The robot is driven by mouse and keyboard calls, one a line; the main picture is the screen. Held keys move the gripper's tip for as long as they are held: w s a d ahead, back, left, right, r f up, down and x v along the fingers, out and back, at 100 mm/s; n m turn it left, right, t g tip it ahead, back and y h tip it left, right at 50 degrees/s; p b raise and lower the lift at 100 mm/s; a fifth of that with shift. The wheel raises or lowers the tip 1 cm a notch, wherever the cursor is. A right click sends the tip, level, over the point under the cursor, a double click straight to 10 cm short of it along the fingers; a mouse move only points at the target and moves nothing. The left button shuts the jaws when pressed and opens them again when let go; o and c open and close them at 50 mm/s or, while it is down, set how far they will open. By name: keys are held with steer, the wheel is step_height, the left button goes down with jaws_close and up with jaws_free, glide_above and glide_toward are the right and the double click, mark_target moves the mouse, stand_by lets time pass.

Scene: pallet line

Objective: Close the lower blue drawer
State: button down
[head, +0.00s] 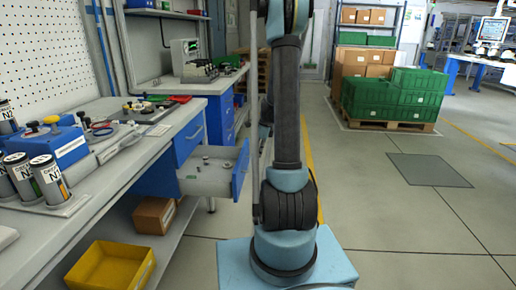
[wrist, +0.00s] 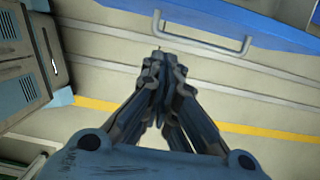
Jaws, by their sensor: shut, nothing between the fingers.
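The lower blue drawer (head: 240,171) is pulled out from under the workbench in the head view. Its grey tray (head: 205,178) holds a few small parts. Its blue front also fills the top of the wrist view (wrist: 272,28), with a pale bar handle (wrist: 205,46). My gripper (wrist: 163,60) is shut and empty, its fingertips just below the left part of the handle in that view. I cannot tell whether they touch it. My gripper is not discernible in the head view, where my arm stands to the right of the drawer.
The upper blue drawer (head: 188,140) is in the bench above. The workbench top (head: 110,150) carries canisters and tools. A yellow bin (head: 110,268) and a cardboard box (head: 154,215) sit on the lower shelf. Green crates (head: 395,97) stand far back. The floor at right (head: 400,220) is clear.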

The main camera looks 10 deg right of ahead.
steer(key=shift+w+a+f, duration=0.25)
steer(key=shift+a+f, duration=0.3)
steer(key=shift+a, duration=0.2)
steer(key=shift+w+a+f, duration=0.25)
steer(key=shift+a+f, duration=0.35)
steer(key=shift+a, duration=0.2)
steer(key=shift+w+a+f, duration=0.25)
steer(key=shift+a+f, duration=0.3)
steer(key=shift+a, duration=0.2)
steer(key=shift+a, duration=0.1)
